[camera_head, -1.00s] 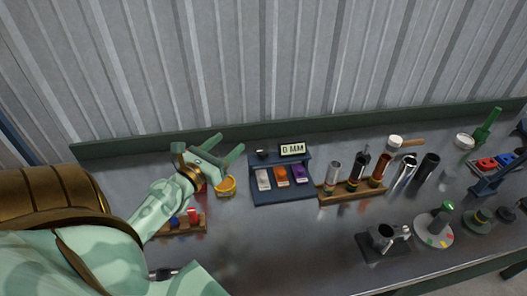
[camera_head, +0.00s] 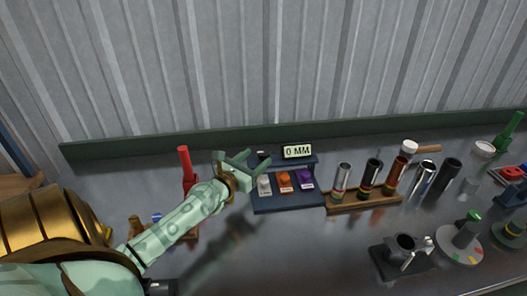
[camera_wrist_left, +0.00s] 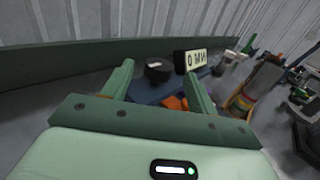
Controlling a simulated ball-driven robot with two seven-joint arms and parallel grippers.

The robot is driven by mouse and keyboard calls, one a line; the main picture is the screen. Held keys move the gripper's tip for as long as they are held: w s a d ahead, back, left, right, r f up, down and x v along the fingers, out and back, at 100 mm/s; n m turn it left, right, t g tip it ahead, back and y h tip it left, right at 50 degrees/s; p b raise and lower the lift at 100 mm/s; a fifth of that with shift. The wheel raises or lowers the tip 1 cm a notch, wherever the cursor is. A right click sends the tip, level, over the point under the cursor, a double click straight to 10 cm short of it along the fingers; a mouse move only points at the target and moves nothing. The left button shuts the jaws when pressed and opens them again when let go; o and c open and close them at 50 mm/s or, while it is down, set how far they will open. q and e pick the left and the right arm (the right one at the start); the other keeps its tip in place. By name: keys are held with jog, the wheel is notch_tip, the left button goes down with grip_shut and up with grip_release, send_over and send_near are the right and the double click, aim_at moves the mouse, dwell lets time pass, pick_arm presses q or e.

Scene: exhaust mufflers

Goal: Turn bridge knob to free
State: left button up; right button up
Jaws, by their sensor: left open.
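A dark round knob (camera_head: 263,155) sits at the back left of the blue panel (camera_head: 290,203), beside a display reading 0 MM (camera_head: 298,151). My left gripper (camera_head: 255,160) is open at the panel's back left corner, with its fingers close to the knob. In the left wrist view the knob (camera_wrist_left: 158,70) shows between and beyond the two open fingertips (camera_wrist_left: 159,74). I cannot tell whether they touch it. No marking on the knob is readable. My right gripper is not in view.
Grey, orange (camera_head: 285,181) and purple (camera_head: 305,179) blocks sit on the panel. A wooden rack (camera_head: 365,199) with tubes stands to its right. A red upright tool (camera_head: 186,168) stands left of my arm. A green ledge (camera_head: 150,146) runs behind the bench.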

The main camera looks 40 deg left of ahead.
aim_at(260, 156)
pick_arm(q)
jog(key=w, duration=0.5)
jog(key=shift+a, duration=0.3)
jog(key=c, duration=1)
jog(key=shift+o, duration=0.2)
